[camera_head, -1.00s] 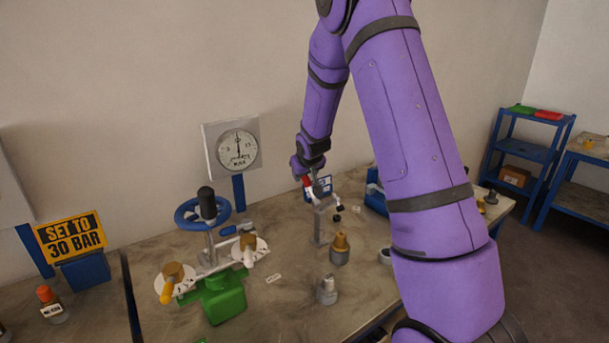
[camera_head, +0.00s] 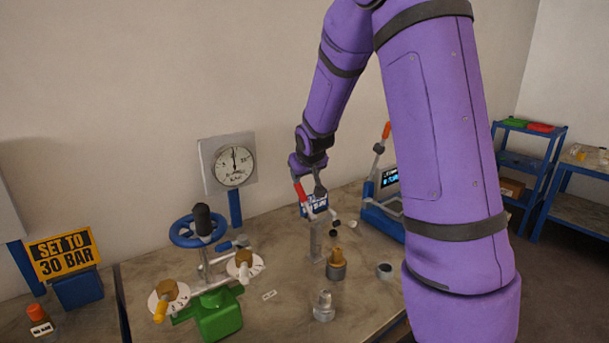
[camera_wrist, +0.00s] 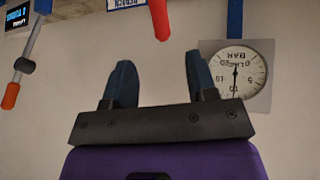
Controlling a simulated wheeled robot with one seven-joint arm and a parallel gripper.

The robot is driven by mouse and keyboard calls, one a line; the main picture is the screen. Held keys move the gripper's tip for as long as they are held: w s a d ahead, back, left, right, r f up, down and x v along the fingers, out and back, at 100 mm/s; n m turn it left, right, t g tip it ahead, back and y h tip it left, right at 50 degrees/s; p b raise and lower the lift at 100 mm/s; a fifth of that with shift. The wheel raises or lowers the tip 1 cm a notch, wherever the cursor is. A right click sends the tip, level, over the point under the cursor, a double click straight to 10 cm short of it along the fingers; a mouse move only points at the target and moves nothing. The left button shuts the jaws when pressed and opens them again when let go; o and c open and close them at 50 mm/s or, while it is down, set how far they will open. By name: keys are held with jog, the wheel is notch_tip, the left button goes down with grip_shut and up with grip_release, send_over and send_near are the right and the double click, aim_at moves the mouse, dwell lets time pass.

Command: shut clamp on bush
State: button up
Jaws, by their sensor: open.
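A clamp with a red handle (camera_head: 300,190) stands on a grey post (camera_head: 315,242) at mid-bench in the head view. Its handle is raised, and pale arms and a dark-tipped part show at the post's top. I cannot make out the bush there. My gripper (camera_head: 318,188) is close by the handle in the head view, small and partly dark. In the wrist view my gripper (camera_wrist: 162,75) has its two dark fingers wide apart with nothing between them. The red handle (camera_wrist: 160,18) shows beyond the fingertips, roughly between them; I see no contact.
A brass-topped fitting (camera_head: 337,264) and a grey fitting (camera_head: 324,306) stand in front of the post. A green valve body (camera_head: 218,316) with a blue handwheel (camera_head: 199,226) is left. A blue device (camera_head: 383,217) with an orange-tipped lever is right. A gauge (camera_head: 234,165) stands behind.

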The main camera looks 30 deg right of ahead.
aim_at(300, 188)
jog(key=w+d+f+g, duration=0.1)
jog(key=w+f, duration=0.1)
jog(key=f, duration=0.1)
jog(key=w+f+g, duration=0.1)
jog(key=w+f, duration=0.1)
jog(key=f, duration=0.1)
jog(key=w+d+f+g, duration=0.1)
jog(key=w+f, duration=0.1)
jog(key=f, duration=0.1)
jog(key=shift+w+d+f, duration=0.1)
jog(key=shift+w+d, duration=0.25)
jog(key=shift+w, duration=0.05)
dwell(0.4)
grip_shut()
